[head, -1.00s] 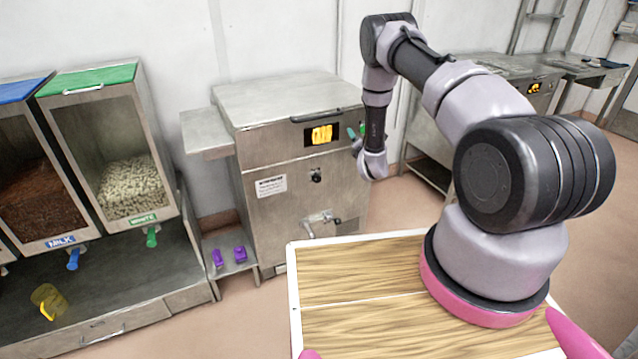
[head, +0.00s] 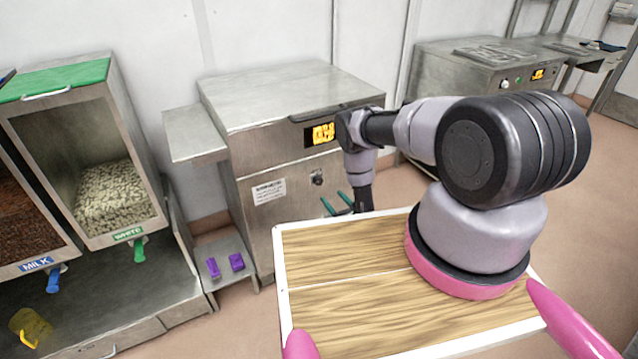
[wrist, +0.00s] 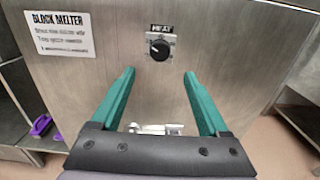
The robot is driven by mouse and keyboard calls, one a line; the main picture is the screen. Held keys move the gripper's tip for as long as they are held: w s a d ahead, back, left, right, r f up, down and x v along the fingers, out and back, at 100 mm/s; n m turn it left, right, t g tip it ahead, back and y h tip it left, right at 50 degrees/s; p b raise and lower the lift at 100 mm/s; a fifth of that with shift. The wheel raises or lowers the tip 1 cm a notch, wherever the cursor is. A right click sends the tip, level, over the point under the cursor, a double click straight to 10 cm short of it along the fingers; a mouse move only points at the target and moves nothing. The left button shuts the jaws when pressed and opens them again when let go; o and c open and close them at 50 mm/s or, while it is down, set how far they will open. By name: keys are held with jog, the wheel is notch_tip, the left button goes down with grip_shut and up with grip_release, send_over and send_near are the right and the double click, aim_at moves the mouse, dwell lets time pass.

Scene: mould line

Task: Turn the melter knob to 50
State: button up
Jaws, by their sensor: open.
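The melter (head: 290,150) is a steel cabinet with a yellow-lit display (head: 320,133) on its upper front; I cannot read the display surely. Its black knob (head: 317,178) sits on the front panel below the display. In the wrist view the knob (wrist: 159,50) is under a "HEAT" label, beside a "BLOCK MELTER" sign (wrist: 60,33). My gripper (head: 337,203) has two green fingers and points at the front panel. In the wrist view my gripper (wrist: 158,75) is open and empty, with the knob ahead of and between the fingertips, apart from them.
A latch or tap (wrist: 155,129) is on the panel below the knob. A side shelf (head: 195,134) juts from the melter's left. Purple pieces (head: 236,262) lie on a low shelf. Milk and white chip dispensers (head: 120,190) stand left. My wooden deck is in front.

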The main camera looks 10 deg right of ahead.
aim_at(320, 183)
jog(key=x, duration=0.9)
jog(key=shift+w+a, duration=0.1)
jog(key=shift+w, duration=0.2)
grip_shut()
